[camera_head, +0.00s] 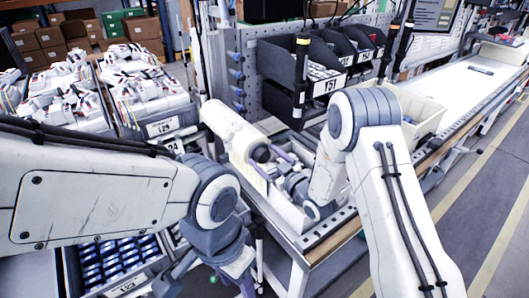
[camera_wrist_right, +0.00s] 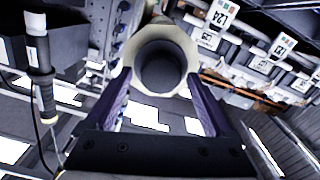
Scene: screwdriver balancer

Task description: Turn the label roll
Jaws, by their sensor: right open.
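The label roll (camera_head: 232,128) is a pale cylinder with a dark round core, lying at a tilt above the near end of the bench. In the right wrist view its end face (camera_wrist_right: 165,31) faces me, a cream ring around a dark core. My right gripper (camera_head: 271,162) is open at this end. Its two purple fingers (camera_wrist_right: 158,82) reach toward the roll, one on each side in the wrist view; I cannot tell whether they touch it. My left gripper (camera_head: 214,276) hangs low at the bottom of the head view, partly cut off, its jaw opening unclear.
Black bins (camera_head: 290,68) with number labels stand behind the roll. A cream tray (camera_head: 424,117) sits on the bench right of my right arm. Crates of white packages (camera_head: 155,118) stand at the left, and a blue-filled bin (camera_head: 112,262) lies below. The long white surface (camera_head: 465,82) is mostly clear.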

